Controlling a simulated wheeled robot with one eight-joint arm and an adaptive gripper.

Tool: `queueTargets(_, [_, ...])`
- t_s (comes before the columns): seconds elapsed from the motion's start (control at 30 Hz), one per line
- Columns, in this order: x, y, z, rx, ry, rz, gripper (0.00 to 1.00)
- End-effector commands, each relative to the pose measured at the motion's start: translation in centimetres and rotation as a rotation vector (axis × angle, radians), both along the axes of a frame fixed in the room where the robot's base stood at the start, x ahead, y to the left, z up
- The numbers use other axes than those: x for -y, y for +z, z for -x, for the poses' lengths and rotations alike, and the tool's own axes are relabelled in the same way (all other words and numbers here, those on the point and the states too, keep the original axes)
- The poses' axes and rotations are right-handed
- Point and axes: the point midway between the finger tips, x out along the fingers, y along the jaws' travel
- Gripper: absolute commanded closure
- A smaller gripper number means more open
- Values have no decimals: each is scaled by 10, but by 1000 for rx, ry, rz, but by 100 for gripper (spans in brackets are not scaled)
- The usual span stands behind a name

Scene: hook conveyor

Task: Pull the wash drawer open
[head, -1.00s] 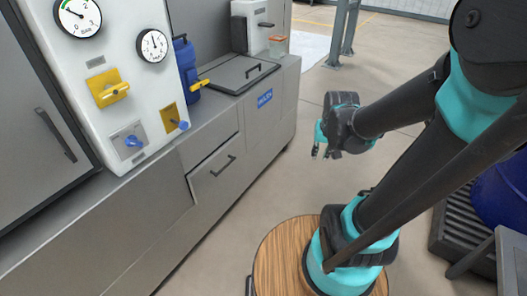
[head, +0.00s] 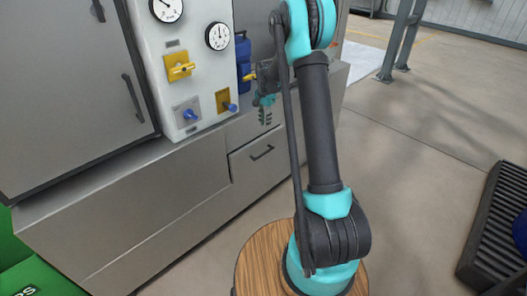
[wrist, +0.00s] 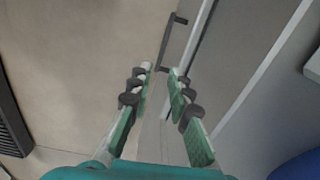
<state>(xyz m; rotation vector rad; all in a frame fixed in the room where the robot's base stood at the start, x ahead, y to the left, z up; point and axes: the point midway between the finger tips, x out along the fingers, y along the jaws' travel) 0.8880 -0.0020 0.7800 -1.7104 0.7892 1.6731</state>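The wash drawer (head: 245,168) is a grey front panel low in the counter, and it looks closed. Its dark bar handle (head: 262,153) runs across its upper part. The handle also shows in the wrist view (wrist: 172,38), just beyond the fingertips. My gripper (head: 265,118) is in front of the counter, above the handle in the head view. In the wrist view my gripper (wrist: 160,70) has its two green-padded fingers apart with nothing held between them. The fingers point toward the handle and do not appear to touch it.
A white panel (head: 188,75) with gauges and yellow and blue valve knobs stands on the counter, left of my gripper. A blue container (head: 243,62) is behind it. A dark ribbed platform (head: 497,230) is at the right. Open floor (head: 420,150) lies between.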

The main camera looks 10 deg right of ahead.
Motion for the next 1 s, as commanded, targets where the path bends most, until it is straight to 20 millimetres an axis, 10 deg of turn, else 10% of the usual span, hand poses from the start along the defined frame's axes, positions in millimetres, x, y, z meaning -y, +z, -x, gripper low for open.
queueTargets(0.37, [-4, -33, -21, -24, -62, 1, 81])
queueTargets(1.0, [-4, -154, -20, -23, -59, 1, 81])
